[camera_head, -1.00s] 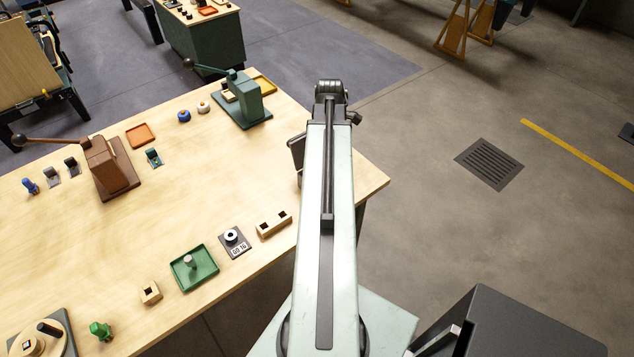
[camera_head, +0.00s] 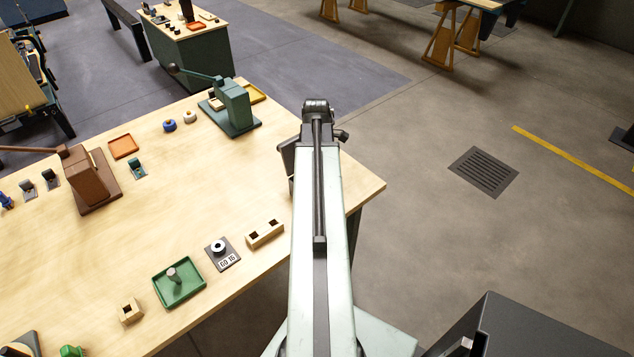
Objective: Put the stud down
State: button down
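A short grey cylinder, which may be the stud (camera_head: 173,275), stands upright in a green square tray (camera_head: 190,291) near the front edge of the wooden table (camera_head: 130,235). I cannot tell whether another stud is in my gripper. My arm stretches forward over the right end of the table, and its upper side faces the camera. My gripper's fingers are hidden behind the arm, so their opening and anything between them do not show.
Beside the tray are a labelled dark plate with a white ring (camera_head: 219,247), a two-hole wooden block (camera_head: 265,233) and a small wooden block (camera_head: 130,311). A green lever press (camera_head: 236,106) and a brown one (camera_head: 90,180) stand farther back. The table's middle is clear.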

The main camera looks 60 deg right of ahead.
jog(key=shift+f, duration=0.85)
jog(key=shift+r, duration=0.25)
jog(key=shift+f, duration=0.25)
jog(key=c, duration=1.2)
grip_release()
jog(key=shift+r, duration=0.1)
notch_tip(320, 180, up, 12)
jog(key=p, duration=1.2)
jog(key=shift+r, duration=0.25)
jog(key=shift+f, duration=0.1)
